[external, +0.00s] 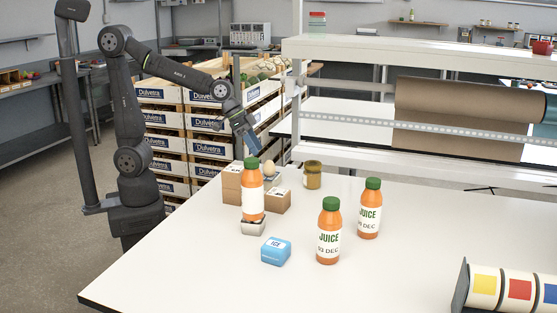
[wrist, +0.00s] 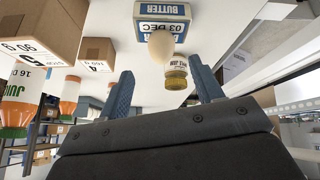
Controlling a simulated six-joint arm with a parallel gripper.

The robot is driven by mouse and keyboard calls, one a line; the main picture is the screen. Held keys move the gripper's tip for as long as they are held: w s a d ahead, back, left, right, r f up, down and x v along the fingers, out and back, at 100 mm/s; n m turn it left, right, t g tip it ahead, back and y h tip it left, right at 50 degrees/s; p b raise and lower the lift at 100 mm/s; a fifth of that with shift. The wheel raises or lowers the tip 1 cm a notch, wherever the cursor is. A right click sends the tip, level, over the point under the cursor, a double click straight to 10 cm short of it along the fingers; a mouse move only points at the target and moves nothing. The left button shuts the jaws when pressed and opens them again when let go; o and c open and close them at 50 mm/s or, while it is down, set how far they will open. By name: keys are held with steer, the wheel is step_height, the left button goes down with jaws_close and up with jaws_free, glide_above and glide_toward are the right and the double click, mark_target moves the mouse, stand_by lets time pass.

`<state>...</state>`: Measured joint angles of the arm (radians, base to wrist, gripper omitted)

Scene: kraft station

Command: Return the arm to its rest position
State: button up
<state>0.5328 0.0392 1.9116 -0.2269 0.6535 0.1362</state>
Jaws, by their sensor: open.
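My arm (external: 137,110) stands at the left end of the white table, bent over at the elbow. My gripper (external: 246,142) hangs near the table's back-left part, above the small boxes and close to the cap of one juice bottle in the picture. In the wrist view its two blue fingers are apart, and nothing is held between the fingertips (wrist: 164,90). Beyond them show an egg (wrist: 161,47), a jar (wrist: 175,75) and a butter pack (wrist: 160,22).
Juice bottles (external: 329,232) (external: 369,210) (external: 252,192), a blue ice block (external: 276,250) and cardboard boxes (external: 278,201) stand on the table (external: 180,275). Stacked crates (external: 165,120) are behind my arm. A shelf frame (external: 297,90) with a paper roll (external: 465,102) rises at the back.

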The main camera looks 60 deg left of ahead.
mark_target(266, 165)
steer(key=x, duration=0.8)
step_height(266, 165, up, 4)
steer(key=shift+r, duration=0.2)
steer(key=s+d+r, duration=0.1)
steer(key=s+r, duration=0.1)
steer(key=s, duration=0.1)
steer(key=s+d+r, duration=0.2)
steer(key=s, duration=0.2)
steer(key=s+d+r, duration=0.2)
steer(key=s, duration=0.1)
steer(key=shift+s+r, duration=0.35)
steer(key=shift+r, duration=0.05)
steer(key=w+d+r+m, duration=0.1)
steer(key=d, duration=1.6)
steer(key=w+d+r+m+g+h, duration=0.1)
steer(key=w+d+r+m, duration=0.1)
steer(key=d, duration=1.5)
steer(key=shift+d+m+g, duration=0.3)
steer(key=shift+d, duration=0.05)
